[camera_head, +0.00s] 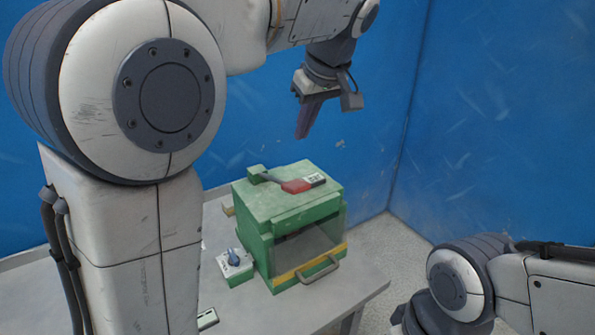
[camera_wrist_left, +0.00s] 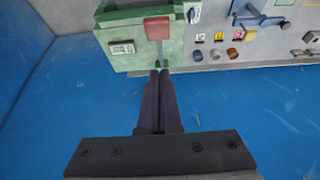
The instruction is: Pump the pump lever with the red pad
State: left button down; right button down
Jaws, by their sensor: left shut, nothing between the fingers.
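The pump lever (camera_head: 270,178) lies along the top of a green box (camera_head: 252,208), with its red pad (camera_head: 297,186) towards the right. The red pad (camera_wrist_left: 157,28) also shows in the left wrist view, above the fingertips in the picture. My left gripper (camera_head: 302,135) is shut and empty, pointing down, above the box top and apart from the pad. In the left wrist view its dark fingers (camera_wrist_left: 160,74) are together and overlap the edge of the green box in the picture. My right gripper is not in view.
The box has a clear front window and a grey handle (camera_head: 322,272). A small unit with a blue knob (camera_head: 235,259) stands left of it on the table (camera_head: 350,297). Coloured knobs (camera_wrist_left: 233,53) and a blue crank (camera_wrist_left: 262,18) show in the left wrist view. Blue walls (camera_head: 480,100) stand behind.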

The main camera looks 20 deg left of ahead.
pick_arm(q)
jog(key=p, duration=0.2)
send_over(293, 183)
notch_tip(293, 183, down, 8)
jog(key=shift+s+d+r, duration=0.1)
jog(key=shift+s, duration=0.05)
jog(key=shift+s+d+f+p, duration=0.15)
jog(key=shift+d+f+p, duration=0.05)
jog(key=shift+f, duration=0.4)
jog(key=shift+s+d+f+p, duration=0.1)
jog(key=shift+d+f+p, duration=0.1)
jog(key=shift+f, duration=0.4)
jog(key=shift+s+d+f, duration=0.1)
jog(key=shift+d+f, duration=0.1)
jog(key=shift+f, duration=0.55)
